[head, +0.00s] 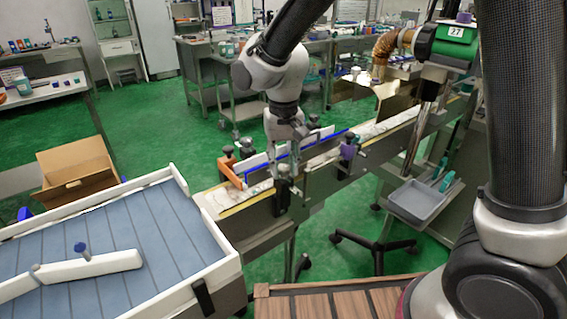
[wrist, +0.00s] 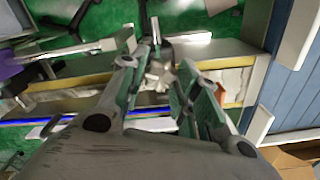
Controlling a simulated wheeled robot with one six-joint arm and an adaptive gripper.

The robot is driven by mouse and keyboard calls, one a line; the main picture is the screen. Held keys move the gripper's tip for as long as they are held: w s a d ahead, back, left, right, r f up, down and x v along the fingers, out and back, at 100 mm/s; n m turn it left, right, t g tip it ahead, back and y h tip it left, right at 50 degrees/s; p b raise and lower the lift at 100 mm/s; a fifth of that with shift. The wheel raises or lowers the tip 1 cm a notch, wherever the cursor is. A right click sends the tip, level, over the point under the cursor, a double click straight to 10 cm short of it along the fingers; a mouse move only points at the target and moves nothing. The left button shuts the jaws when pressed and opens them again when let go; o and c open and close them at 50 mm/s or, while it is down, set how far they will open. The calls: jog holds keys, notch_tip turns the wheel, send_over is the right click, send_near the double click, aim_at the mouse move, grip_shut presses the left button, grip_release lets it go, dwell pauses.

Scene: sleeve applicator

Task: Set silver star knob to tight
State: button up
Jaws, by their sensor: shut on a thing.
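My gripper (head: 287,168) points down at the near side of the conveyor, over a black bracket (head: 282,200) on its side rail. In the wrist view my gripper (wrist: 167,58) has its two fingers close around a small pale silvery piece (wrist: 158,74), which looks like the silver star knob. The fingers hide much of it, and its turn position cannot be read. In the head view the knob is hidden behind the fingers. No tight marking can be made out.
The conveyor (head: 240,207) runs away to the upper right, with black knobs (head: 228,151) and an orange piece (head: 231,173) on its guides. A purple clamp (head: 348,150) sits farther along. A blue-slatted table (head: 150,225) stands left; a grey tray (head: 418,203) is right.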

aim_at(283, 167)
jog(key=m, duration=1.3)
dwell(0.7)
jog(key=o, duration=1)
notch_tip(283, 167, up, 12)
jog(key=shift+r, duration=0.1)
